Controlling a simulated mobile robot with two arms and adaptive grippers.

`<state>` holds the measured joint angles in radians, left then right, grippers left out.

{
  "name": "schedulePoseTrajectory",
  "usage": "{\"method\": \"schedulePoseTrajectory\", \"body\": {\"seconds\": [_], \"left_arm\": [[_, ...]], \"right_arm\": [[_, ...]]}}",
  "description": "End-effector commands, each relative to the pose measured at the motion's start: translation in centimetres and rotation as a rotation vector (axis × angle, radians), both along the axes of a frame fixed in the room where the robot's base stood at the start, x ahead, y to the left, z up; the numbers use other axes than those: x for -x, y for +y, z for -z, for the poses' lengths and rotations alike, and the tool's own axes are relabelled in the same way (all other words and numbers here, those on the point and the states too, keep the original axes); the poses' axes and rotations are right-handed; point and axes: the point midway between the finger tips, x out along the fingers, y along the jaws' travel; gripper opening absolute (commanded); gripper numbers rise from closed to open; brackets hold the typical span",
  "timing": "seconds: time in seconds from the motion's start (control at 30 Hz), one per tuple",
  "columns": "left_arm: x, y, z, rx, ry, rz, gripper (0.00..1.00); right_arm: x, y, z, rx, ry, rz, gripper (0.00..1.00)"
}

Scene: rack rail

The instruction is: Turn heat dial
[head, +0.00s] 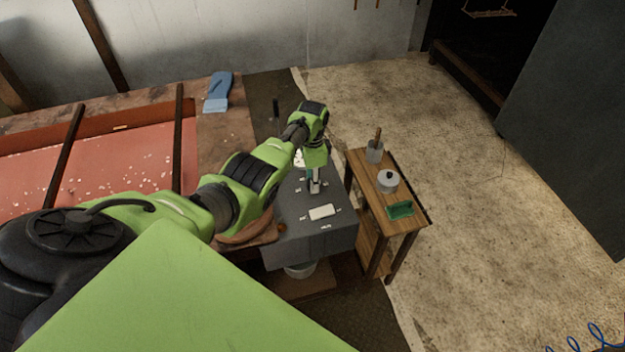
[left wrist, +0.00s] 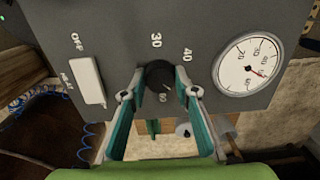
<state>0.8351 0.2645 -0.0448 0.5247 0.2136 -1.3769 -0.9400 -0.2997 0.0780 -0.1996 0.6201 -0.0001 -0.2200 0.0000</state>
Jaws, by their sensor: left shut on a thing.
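The heat dial (left wrist: 160,76) is a small black round knob on the face of a grey control box (left wrist: 125,30), seen in the left wrist view. Printed numbers 30, 40 and another partly hidden number stand around it. My left gripper (left wrist: 160,88) has its two teal-lined fingers on either side of the dial and is shut on it. In the head view the left gripper (head: 314,186) points down at the top of the grey box (head: 330,240), and the dial is hidden there by the gripper. My right gripper is not in view.
A round gauge (left wrist: 248,64) with a red needle and a white rocker switch (left wrist: 86,80) marked OFF flank the dial. A wooden side table (head: 411,222) with a pot (head: 388,182) and green tray (head: 400,210) stands right of the box. Open floor lies beyond.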

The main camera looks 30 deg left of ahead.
Motion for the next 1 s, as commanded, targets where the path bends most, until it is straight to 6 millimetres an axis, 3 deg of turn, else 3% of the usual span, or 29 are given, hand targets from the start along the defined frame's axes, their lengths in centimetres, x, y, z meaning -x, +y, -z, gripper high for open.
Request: {"method": "schedulePoseTrajectory", "body": {"seconds": [0.6,1.0], "left_arm": [[-0.25,0.06,-0.16,-0.002,-0.007,0.555,0.07],[-0.25,0.05,-0.21,-0.002,-0.007,0.745,0.07]], "right_arm": [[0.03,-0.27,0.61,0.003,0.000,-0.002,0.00],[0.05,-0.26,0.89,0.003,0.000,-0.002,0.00]]}}
